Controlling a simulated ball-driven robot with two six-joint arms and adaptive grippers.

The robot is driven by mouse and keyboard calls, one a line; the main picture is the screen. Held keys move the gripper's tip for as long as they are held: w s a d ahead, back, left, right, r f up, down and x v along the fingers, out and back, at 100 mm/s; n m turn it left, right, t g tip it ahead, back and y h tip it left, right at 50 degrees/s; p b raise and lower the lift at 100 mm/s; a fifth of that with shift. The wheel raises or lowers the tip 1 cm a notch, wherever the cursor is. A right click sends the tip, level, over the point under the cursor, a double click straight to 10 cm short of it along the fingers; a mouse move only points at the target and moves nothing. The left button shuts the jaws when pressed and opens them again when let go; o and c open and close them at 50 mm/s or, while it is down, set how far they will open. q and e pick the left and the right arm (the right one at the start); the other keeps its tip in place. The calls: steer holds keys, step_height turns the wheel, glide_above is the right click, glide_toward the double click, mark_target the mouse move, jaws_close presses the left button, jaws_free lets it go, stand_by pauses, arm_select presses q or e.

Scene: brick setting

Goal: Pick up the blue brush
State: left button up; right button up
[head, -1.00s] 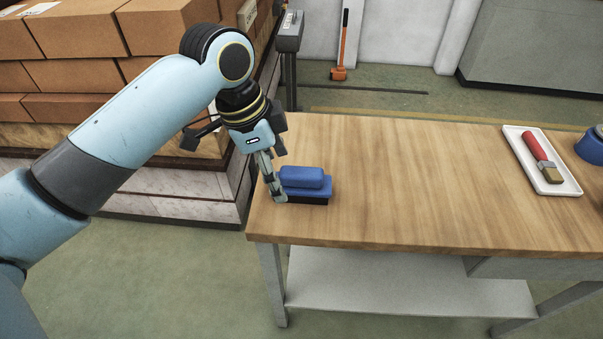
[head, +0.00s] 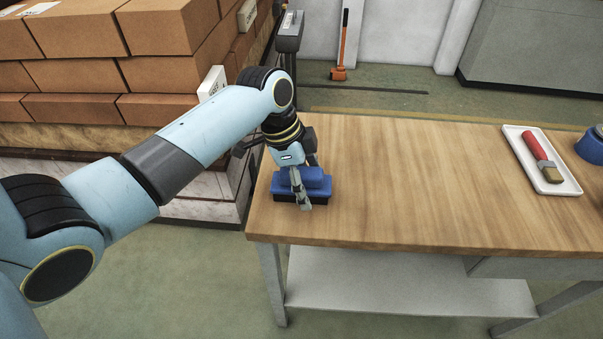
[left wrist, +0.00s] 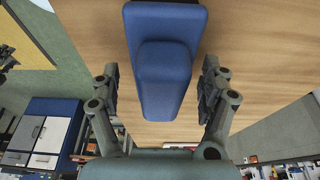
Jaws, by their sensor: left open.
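The blue brush (head: 322,184) lies on the left end of the wooden table, with dark bristles facing down. My left gripper (head: 307,190) is at the brush, and its near finger covers part of the brush in the head view. In the left wrist view the blue brush (left wrist: 165,75) sits between the two spread fingers of my left gripper (left wrist: 160,90), with a gap on each side. The left gripper is open and holds nothing. My right gripper is not in view.
The wooden table (head: 420,190) is clear in the middle. A white tray (head: 515,137) with a red-handled paintbrush (head: 538,150) and a blue round object (head: 590,148) are at the right. Stacked brown bricks or boxes (head: 80,72) stand behind my left arm.

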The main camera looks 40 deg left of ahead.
mark_target(310, 171)
arm_select(q)
steer(key=shift+w+d+f, duration=0.1)
steer(key=shift+f, duration=0.45)
steer(key=c, duration=1.5)
step_height(310, 171, up, 5)
steer(key=p, duration=0.5)
steer(key=shift+r+p, duration=0.1)
steer(key=shift+p, duration=0.3)
steer(key=d+r+p, duration=0.6)
steer(key=d+p, duration=0.2)
steer(key=d, duration=0.3)
steer(key=shift+d, duration=0.35)
